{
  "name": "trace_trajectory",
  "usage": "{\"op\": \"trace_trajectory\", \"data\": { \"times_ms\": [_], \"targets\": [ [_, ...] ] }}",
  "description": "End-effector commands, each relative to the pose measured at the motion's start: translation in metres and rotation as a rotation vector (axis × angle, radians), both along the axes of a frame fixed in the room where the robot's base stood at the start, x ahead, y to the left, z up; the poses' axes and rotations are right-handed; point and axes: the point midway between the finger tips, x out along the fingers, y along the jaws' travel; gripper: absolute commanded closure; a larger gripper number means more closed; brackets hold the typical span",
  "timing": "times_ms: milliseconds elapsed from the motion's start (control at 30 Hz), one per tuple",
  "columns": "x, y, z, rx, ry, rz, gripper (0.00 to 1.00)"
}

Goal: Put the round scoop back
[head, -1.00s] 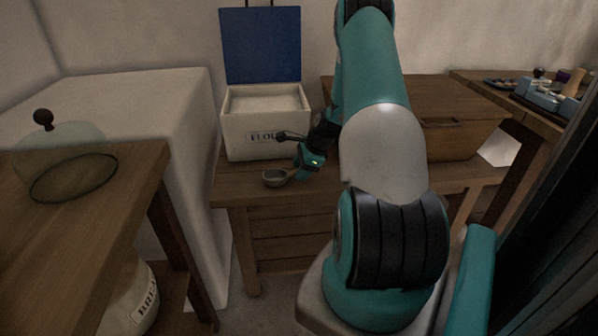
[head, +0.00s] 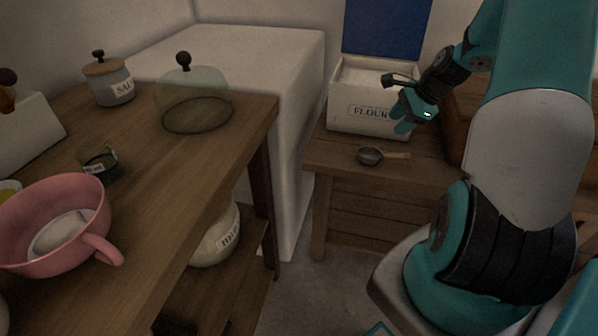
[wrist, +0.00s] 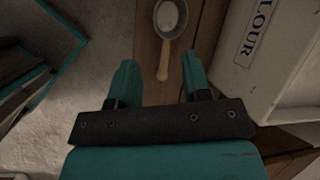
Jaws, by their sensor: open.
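The round scoop (head: 371,156) has a dark metal bowl and a pale wooden handle. It lies on the low wooden bench in front of the flour bin (head: 354,118), handle pointing right. In the wrist view the scoop (wrist: 164,52) lies beyond my fingertips, its handle end between them in the picture. A pale patch shows inside its bowl. My gripper (head: 404,122) is open and empty, above the bench at the flour bin's front right. It also shows in the wrist view (wrist: 160,78), with its two fingers apart. The flour bin's blue lid (head: 386,28) stands open.
The wooden table (head: 190,170) at left holds a pink cup (head: 50,225), a salt jar (head: 110,82), a small dark jar (head: 97,160) and a glass dome (head: 195,95). A bread crock (head: 215,240) stands below. A white block (head: 285,60) stands behind the table.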

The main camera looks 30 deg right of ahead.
Motion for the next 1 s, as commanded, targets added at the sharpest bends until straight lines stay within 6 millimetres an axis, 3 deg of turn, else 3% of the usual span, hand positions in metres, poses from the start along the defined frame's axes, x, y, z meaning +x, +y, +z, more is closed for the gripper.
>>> {"op": "trace_trajectory", "data": {
  "times_ms": [33,100,167,200,300,433,500,600,700,1000],
  "targets": [
    [0.02,0.043,0.023,-0.043,-0.021,0.178,0.56],
    [0.037,0.11,0.053,-0.11,-0.056,0.47,0.56],
    [0.039,0.17,0.076,-0.166,-0.094,0.735,0.56],
    [0.034,0.21,0.09,-0.202,-0.124,0.912,0.56],
    [0.004,0.3,0.12,-0.286,-0.214,1.353,0.56],
    [-0.06,0.385,0.144,-0.374,-0.353,1.871,0.56],
    [-0.095,0.411,0.151,-0.408,-0.426,2.095,0.56],
    [-0.134,0.432,0.155,-0.441,-0.513,2.329,0.56],
    [-0.156,0.441,0.156,-0.457,-0.565,2.459,0.56],
    [-0.163,0.444,0.157,-0.463,-0.586,2.508,0.56]
  ]
}}
